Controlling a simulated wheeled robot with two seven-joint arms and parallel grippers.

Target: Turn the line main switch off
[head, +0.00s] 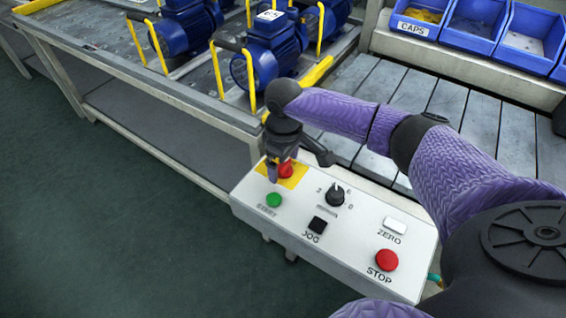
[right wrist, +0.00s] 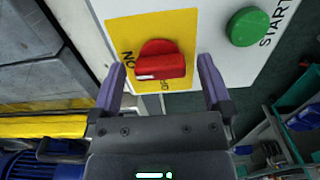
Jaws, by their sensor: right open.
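The line main switch is a red rotary knob (head: 286,171) on a yellow plate (head: 293,181) at the far left corner of the white control box (head: 250,190). In the right wrist view the knob (right wrist: 162,58) has a white mark at its lower left, on the side of the ON lettering; lettering below it is partly hidden. My right gripper (head: 280,174) is over the knob and partly covers it in the head view. In the right wrist view its open fingers (right wrist: 160,72) stand on either side of the knob, with visible gaps. My left gripper is not in view.
The box also carries a green START button (head: 273,200), a black selector (head: 336,195), a black JOG button (head: 318,225), a white ZERO button (head: 396,225) and a red STOP button (head: 387,260). Blue pumps (head: 265,60) with yellow guards stand behind. Open floor lies left.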

